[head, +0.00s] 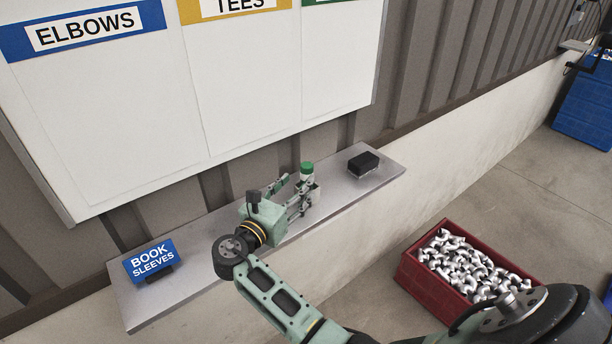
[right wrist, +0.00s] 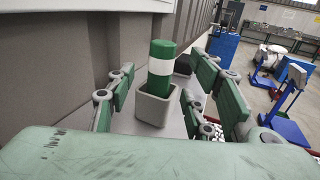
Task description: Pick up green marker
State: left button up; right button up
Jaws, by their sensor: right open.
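The green marker (head: 307,169) has a green top and a white band, and stands upright in a small grey holder (head: 314,193) on the metal shelf (head: 217,222). In the right wrist view the marker (right wrist: 160,72) shows a green cap, a white band and green below, rising from the square holder (right wrist: 155,107). My right gripper (head: 294,187) is open, close to the marker on its left side. In the right wrist view its fingers (right wrist: 160,92) stand apart on both sides of the marker and holder, and no contact shows. My left gripper is not in view.
A black block (head: 363,163), perhaps an eraser, lies on the shelf right of the holder. A blue "BOOK SLEEVES" sign (head: 150,260) stands at the shelf's left end. A whiteboard (head: 140,110) hangs above. A red crate (head: 427,285) of metal elbows stands on the floor at right.

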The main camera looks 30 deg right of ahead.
aim_at(303, 178)
jog(key=x, duration=0.2)
jog(key=p+x, duration=0.1)
jog(key=x, duration=0.1)
jog(key=shift+s+r, duration=0.1)
jog(key=shift+r, duration=0.1)
jog(key=shift+d+f, duration=0.15)
jog(key=shift+c, duration=0.3)
jog(key=c, duration=0.8)
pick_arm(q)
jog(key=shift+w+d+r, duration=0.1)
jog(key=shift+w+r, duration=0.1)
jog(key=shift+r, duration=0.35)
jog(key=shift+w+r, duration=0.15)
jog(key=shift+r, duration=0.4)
pick_arm(e)
grip_shut()
